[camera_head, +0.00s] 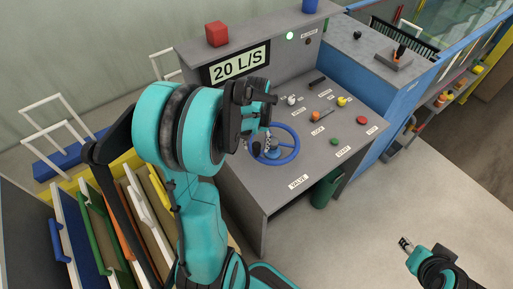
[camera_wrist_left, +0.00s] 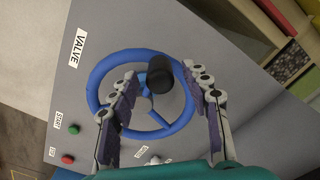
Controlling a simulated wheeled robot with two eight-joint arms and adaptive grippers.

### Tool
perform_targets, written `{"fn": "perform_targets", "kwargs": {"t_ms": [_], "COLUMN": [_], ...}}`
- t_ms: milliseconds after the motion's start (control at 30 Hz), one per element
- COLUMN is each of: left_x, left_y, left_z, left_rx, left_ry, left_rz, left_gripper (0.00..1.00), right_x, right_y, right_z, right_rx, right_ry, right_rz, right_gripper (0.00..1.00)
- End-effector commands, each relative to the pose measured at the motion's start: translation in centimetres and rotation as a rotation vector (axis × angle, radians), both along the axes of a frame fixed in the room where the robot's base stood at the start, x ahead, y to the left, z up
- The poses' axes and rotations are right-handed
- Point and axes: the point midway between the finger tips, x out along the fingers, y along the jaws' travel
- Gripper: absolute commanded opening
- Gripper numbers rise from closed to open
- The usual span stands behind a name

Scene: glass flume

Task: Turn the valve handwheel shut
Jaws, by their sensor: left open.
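The blue valve handwheel (camera_head: 289,158) lies on the grey console top beside the VALVE label (camera_head: 298,182). In the left wrist view the wheel (camera_wrist_left: 98,82) shows almost whole, with a black knob (camera_wrist_left: 159,75) standing up from it. My left gripper (camera_head: 268,138) is over the far left part of the wheel. In the wrist view its two fingers (camera_wrist_left: 160,78) are spread, one on each side of the knob; I cannot tell whether they touch it. My right gripper (camera_head: 405,243) is low at the right, away from the console; its fingers are too small to read.
The console display (camera_head: 240,65) reads 20 L/S, with a lit green lamp (camera_head: 289,36) near it. A red button (camera_head: 362,120), green button (camera_head: 334,142), yellow knob (camera_head: 342,101) and small levers share the panel. A red block (camera_head: 217,34) sits on the console's upper ledge.

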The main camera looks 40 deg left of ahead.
Motion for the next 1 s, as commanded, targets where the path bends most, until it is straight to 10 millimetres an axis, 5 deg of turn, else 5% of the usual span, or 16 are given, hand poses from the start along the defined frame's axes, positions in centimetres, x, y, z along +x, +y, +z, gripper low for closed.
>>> {"fn": "perform_targets", "kwargs": {"t_ms": [200,467,667,1000], "left_x": [0.0,0.0,0.0,0.0], "left_y": [0.0,0.0,0.0,-0.3], "left_z": [-2.0,-2.0,-2.0,-2.0], "left_rx": [0.0,0.0,0.0,0.0], "left_ry": [-0.001,-0.001,-0.001,0.0], "left_rz": [0.0,-0.001,-0.001,0.023], "left_gripper": [0.48,0.48,0.0,0.0], "right_x": [0.0,0.0,0.0,0.0], "right_y": [0.0,0.0,0.0,0.0], "right_z": [-0.5,-0.4,-0.4,-0.5], "right_rx": [0.0,0.0,0.0,0.0], "right_ry": [0.0,0.0,0.0,0.0], "right_rz": [0.0,0.0,0.0,0.0], "right_gripper": [0.4,0.4,0.4,0.4]}}
